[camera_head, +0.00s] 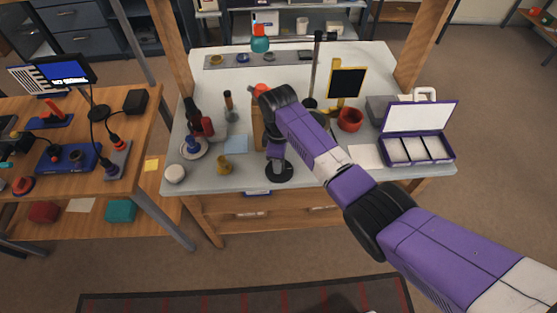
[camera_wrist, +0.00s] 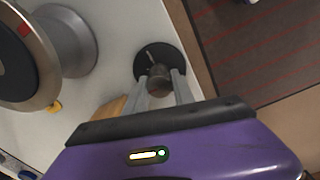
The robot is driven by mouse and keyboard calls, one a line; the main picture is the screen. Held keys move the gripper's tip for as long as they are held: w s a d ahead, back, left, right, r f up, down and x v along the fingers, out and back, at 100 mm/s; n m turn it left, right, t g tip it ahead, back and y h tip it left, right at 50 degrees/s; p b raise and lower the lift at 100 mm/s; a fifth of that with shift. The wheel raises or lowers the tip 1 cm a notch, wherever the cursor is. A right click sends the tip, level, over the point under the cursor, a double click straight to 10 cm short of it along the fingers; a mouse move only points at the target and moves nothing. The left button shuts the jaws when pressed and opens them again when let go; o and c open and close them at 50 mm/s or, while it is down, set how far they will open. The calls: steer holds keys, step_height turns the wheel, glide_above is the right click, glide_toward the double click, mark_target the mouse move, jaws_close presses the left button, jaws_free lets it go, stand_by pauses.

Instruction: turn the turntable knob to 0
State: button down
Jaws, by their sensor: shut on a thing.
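The knob (camera_wrist: 158,84) is a small brownish-grey cylinder in the wrist view. It stands over a round black dial plate (camera_wrist: 172,58) that has a small pale mark. My gripper (camera_wrist: 160,78) is shut on the knob, one finger on each side. In the head view the black dial plate (camera_head: 285,174) lies at the table's front edge. My gripper (camera_head: 277,158) points down onto it there, and the knob is hidden. A large round metal-rimmed device (camera_wrist: 45,75), perhaps the turntable, stands left of the dial in the wrist view. Any numbers on the dial cannot be read.
On the grey table (camera_head: 235,180), a brass piece (camera_head: 223,165) and a white round piece (camera_head: 175,174) stand left of my gripper. A purple case (camera_head: 420,150) lies open at right. A red cup (camera_head: 350,120) and black pole (camera_head: 316,70) stand behind my arm.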

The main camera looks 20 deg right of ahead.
stand_by(0.3)
steer(key=c, duration=1.1)
jaws_free()
steer(key=shift+o, duration=0.2)
step_height(320, 180, up, 8)
steer(key=shift+f+b, duration=0.1)
steer(key=shift+b, duration=0.2)
